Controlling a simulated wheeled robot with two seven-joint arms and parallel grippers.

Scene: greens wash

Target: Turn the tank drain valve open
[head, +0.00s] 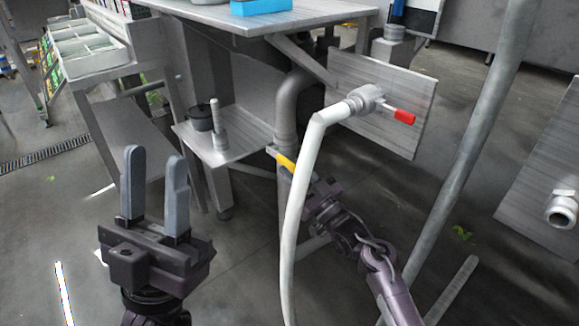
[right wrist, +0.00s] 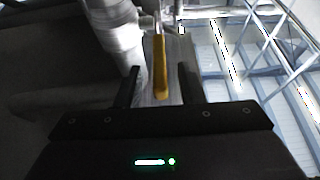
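A grey drain pipe (head: 286,112) bends down under the steel tank bench. On its lower part is a valve lever with a yellow handle (head: 285,161), which lies slantwise across the pipe in the head view. In the right wrist view the yellow handle (right wrist: 160,72) points down between the two dark fingers of my right gripper (right wrist: 158,88), with gaps on both sides. The fingertips are hard to see in the head view, partly hidden near the white hose. My left gripper (head: 155,186) is open and empty, upright at the lower left, apart from the pipe.
A white hose (head: 301,200) hangs in front of the pipe, from a red-handled tap (head: 402,116) on a metal plate (head: 395,85). A low shelf (head: 235,150) holds a black pot (head: 201,118). A slanted grey post (head: 470,140) stands at right.

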